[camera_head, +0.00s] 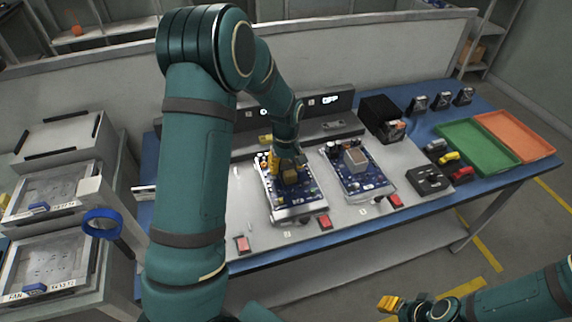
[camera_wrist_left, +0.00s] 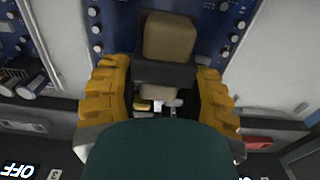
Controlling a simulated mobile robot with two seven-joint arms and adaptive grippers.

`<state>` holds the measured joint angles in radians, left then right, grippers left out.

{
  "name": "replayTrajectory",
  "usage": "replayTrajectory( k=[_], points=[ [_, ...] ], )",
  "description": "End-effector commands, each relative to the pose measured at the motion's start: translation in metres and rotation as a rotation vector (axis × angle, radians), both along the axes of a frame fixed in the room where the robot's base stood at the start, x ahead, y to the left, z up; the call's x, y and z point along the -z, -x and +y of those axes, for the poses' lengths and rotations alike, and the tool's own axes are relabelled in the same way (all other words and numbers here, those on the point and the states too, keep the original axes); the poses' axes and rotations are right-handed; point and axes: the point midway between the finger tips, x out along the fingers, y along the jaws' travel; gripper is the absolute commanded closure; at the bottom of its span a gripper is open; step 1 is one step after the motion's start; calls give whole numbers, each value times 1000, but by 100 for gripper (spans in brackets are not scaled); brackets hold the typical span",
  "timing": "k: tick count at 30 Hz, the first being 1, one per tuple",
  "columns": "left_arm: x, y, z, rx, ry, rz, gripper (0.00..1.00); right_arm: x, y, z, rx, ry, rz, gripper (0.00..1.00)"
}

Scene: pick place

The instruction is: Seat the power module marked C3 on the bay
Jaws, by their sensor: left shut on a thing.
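My left gripper (camera_head: 287,168) reaches over the left blue circuit board (camera_head: 293,212). In the left wrist view its yellow fingers (camera_wrist_left: 160,98) stand either side of a dark module with a beige block (camera_wrist_left: 168,40), and it is shut on this module. I cannot read a C3 mark on it, and the gripper hides whether it touches the board. The right board (camera_head: 362,186) carries a pale, pinkish block (camera_head: 355,158). My right gripper (camera_head: 405,305) is at the bottom right, away from the table; its opening is unclear.
A black box (camera_head: 380,118) and several small black units (camera_head: 440,102) stand at the back right. Green (camera_head: 480,160) and orange (camera_head: 525,145) trays lie at the right end, beside small coloured parts (camera_head: 448,158). Red buttons (camera_head: 325,222) line the bench front.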

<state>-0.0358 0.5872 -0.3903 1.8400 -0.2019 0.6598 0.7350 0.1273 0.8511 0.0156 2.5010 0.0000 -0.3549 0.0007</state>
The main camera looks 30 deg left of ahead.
Motion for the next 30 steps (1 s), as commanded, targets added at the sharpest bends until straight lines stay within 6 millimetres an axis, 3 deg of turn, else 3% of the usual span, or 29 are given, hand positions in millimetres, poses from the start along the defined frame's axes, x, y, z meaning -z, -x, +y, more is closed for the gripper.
replayTrajectory(
  k=[30],
  points=[
    [9, -1, 0, 0, 0, -3, 93, 5, 0, 0, 0, 0, 0, 53]
  ],
)
